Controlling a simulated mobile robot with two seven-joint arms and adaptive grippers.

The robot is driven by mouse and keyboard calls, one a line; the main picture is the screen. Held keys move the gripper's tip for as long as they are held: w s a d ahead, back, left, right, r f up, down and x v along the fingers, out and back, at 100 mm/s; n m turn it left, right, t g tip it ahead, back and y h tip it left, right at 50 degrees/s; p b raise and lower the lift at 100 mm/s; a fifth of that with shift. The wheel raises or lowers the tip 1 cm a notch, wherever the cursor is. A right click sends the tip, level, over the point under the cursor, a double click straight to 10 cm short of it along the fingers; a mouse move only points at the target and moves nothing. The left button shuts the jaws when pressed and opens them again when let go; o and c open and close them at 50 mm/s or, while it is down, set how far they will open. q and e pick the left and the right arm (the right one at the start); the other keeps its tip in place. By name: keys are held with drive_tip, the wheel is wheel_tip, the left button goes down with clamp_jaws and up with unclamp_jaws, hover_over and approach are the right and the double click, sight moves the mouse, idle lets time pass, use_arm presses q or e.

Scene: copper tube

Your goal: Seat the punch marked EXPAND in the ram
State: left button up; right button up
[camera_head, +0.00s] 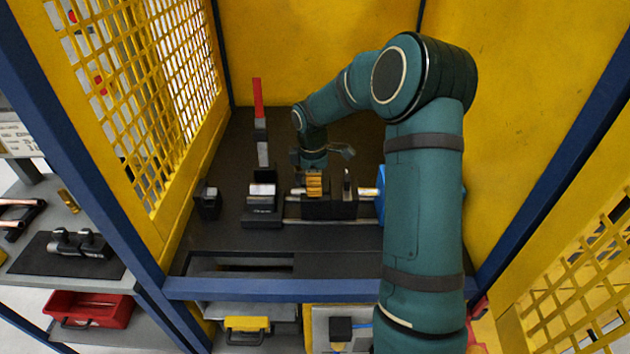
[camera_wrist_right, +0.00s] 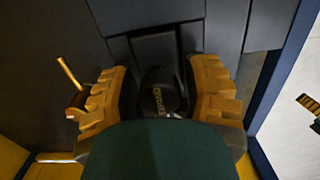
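The punch marked EXPAND (camera_wrist_right: 158,98) is a dark round piece with yellow lettering, seen end-on in the right wrist view. My right gripper (camera_wrist_right: 160,75) has its ridged yellow fingers on either side of it. A dark gap shows at the left finger; the right finger lies close to the punch, and contact there is unclear. In the head view my right gripper (camera_head: 314,184) is low at the machine, by a dark block (camera_head: 330,208) on the bed. I cannot tell which part is the ram; the arm and gripper cover some of it. My left gripper is not in view.
Left of the gripper stands a dark block with a bright top (camera_head: 262,204), and a smaller black block (camera_head: 208,201). A red-tipped upright lever (camera_head: 259,110) rises behind. Yellow mesh guards (camera_head: 140,95) and a blue front rail (camera_head: 320,290) enclose the bed.

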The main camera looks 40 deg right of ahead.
drive_tip(key=shift+r, duration=0.15)
wheel_tip(320, 180, up, 12)
drive_tip(key=shift+w+a+r+p, duration=0.1)
drive_tip(key=shift+w+a+p, duration=0.05)
drive_tip(key=shift+p, duration=0.5)
idle(0.5)
